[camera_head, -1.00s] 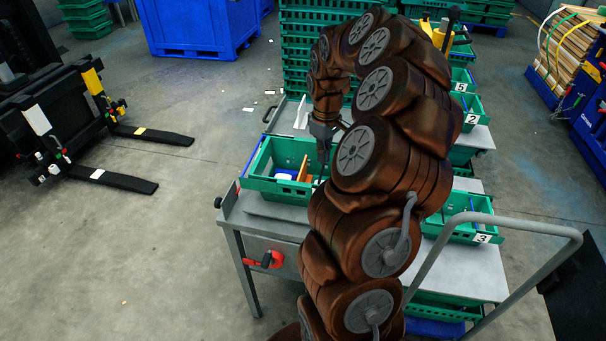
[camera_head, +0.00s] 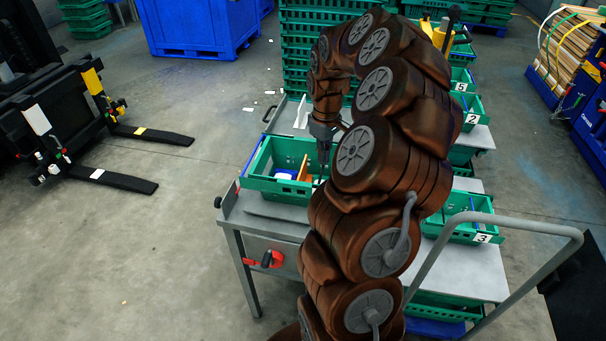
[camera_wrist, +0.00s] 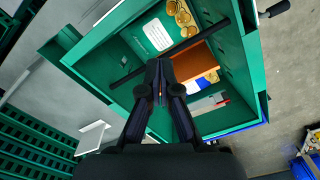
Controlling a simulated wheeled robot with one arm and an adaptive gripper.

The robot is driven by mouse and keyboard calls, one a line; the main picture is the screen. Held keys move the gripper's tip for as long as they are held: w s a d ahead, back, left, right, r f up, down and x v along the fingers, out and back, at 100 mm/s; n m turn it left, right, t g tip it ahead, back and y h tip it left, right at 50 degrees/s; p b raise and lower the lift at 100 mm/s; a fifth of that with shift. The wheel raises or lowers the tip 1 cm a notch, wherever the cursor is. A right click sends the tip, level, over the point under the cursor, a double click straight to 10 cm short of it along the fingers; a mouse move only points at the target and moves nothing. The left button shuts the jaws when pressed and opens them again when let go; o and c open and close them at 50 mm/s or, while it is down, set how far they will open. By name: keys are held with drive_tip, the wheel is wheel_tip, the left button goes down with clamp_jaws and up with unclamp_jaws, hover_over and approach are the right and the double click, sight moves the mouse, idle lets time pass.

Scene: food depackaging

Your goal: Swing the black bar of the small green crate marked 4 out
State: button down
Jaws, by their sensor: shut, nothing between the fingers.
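A small green crate (camera_head: 262,184) stands on the grey cart, left of my arm in the head view. It fills much of the wrist view (camera_wrist: 252,85). Its number is not visible. A black bar (camera_wrist: 206,34) crosses the crate's opening diagonally in the wrist view. My gripper (camera_wrist: 158,66) is shut and empty, with its fingertips over the crate, in line with the bar. They hide part of it, and I cannot tell whether they touch it. In the head view my gripper (camera_head: 323,158) points down at the crate's right part.
The crate holds a brown panel (camera_wrist: 196,60), gold round pieces (camera_wrist: 183,17) and a white label card (camera_wrist: 157,34). The grey cart top (camera_head: 285,221) has bare room in front. Crates marked 3 (camera_head: 470,232) and 2 (camera_head: 470,112) stand right of my arm.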

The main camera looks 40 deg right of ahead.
drive_tip(key=shift+f+b, duration=0.5)
drive_tip(key=shift+f, duration=0.25)
drive_tip(key=shift+r, duration=0.25)
idle(0.4)
drive_tip(key=shift+w+a, duration=0.1)
drive_tip(key=shift+w, duration=0.05)
drive_tip(key=shift+w+a, duration=0.65)
drive_tip(key=shift+w, duration=0.25)
drive_tip(key=shift+f, duration=0.15)
drive_tip(key=shift+f+b, duration=0.95)
drive_tip(key=shift+f, duration=0.2)
drive_tip(key=shift+s+d, duration=0.15)
drive_tip(key=shift+s, duration=0.1)
idle(0.5)
